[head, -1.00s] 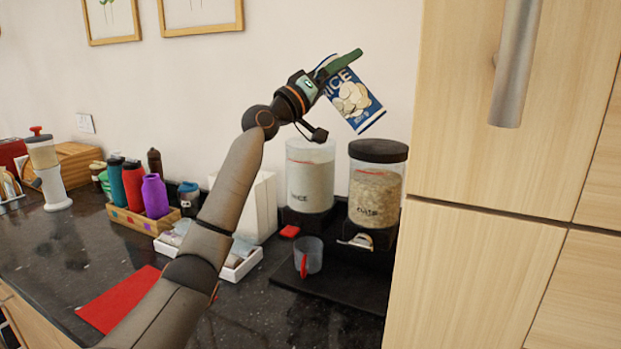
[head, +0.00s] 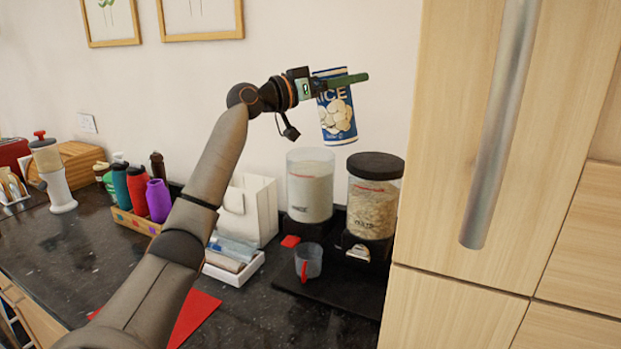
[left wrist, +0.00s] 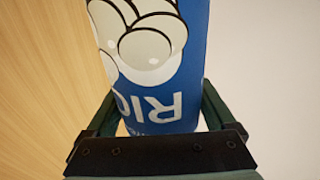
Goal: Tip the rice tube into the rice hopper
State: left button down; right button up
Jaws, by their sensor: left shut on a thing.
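The rice tube (head: 337,112) is a blue and white printed carton, nearly upright with a slight lean. My left gripper (head: 357,79) is shut around it near its top, holding it in the air above and a little right of the rice hopper. The left wrist view shows the tube (left wrist: 155,55) between both fingers. The rice hopper (head: 310,190) is a clear cylinder with pale contents and a red line near its top. It has no dark lid like its neighbour's. My right gripper is not in view.
The oats hopper (head: 373,205), with a dark lid, stands right of the rice hopper, close to a wooden cabinet (head: 470,130). A grey cup (head: 309,259) with a red handle stands in front.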

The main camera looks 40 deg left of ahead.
pick_arm(q)
jog(key=shift+a+m+g+p, duration=0.15)
jog(key=shift+m+g+p, duration=0.35)
jog(key=shift+p, duration=0.45)
jog(key=shift+s+f+m, duration=0.1)
jog(key=shift+f+m, duration=0.3)
jog(key=shift+m, duration=0.1)
jog(key=shift+a, duration=0.1)
